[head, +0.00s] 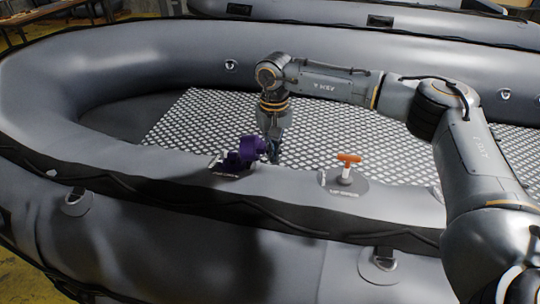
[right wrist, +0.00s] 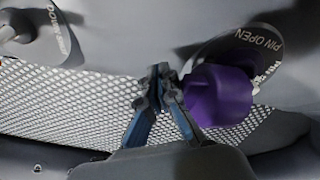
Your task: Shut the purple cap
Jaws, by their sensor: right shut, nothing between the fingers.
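The purple cap (head: 252,148) stands tilted up on its dark valve base (head: 232,166) on the near tube of the grey boat. In the right wrist view the purple cap (right wrist: 217,95) is large, just right of the fingers, below a plate with the words "PIN OPEN". My right gripper (head: 274,156) is shut and empty, right beside the cap on its right side. In the right wrist view its fingertips (right wrist: 159,72) are together; I cannot tell whether a finger touches the cap. My left gripper is in neither view.
The boat's perforated metal floor (head: 195,125) lies behind. Another grey boat (head: 330,15) is at the back. The tube left of the cap is free.

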